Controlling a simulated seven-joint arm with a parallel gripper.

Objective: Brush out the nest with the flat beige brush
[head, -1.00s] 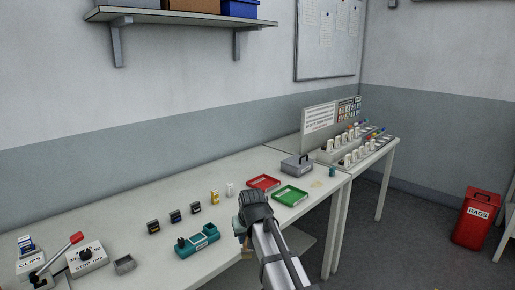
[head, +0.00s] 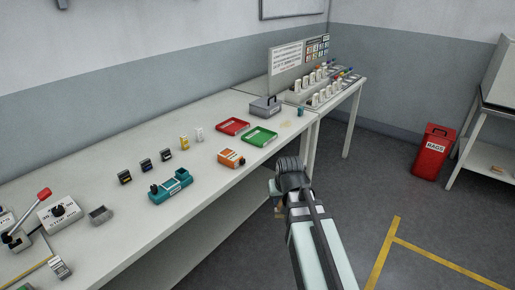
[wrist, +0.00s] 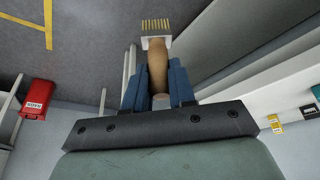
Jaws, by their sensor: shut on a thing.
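My gripper (head: 275,194) is shut on a brush (wrist: 157,62) with a tan handle. In the wrist view the brush's pale flat head and yellowish bristles point away from the fingers (wrist: 157,80). In the head view the gripper hangs off the table's front edge, over the floor, and the brush is mostly hidden. No part is clearly marked as the nest.
The long white table (head: 120,225) carries a red tray (head: 232,126), a green tray (head: 259,136), a grey box (head: 265,107) and several small dark blocks. A lever and a knob box (head: 59,213) stand at left. A red rags bin (head: 432,153) is on the floor.

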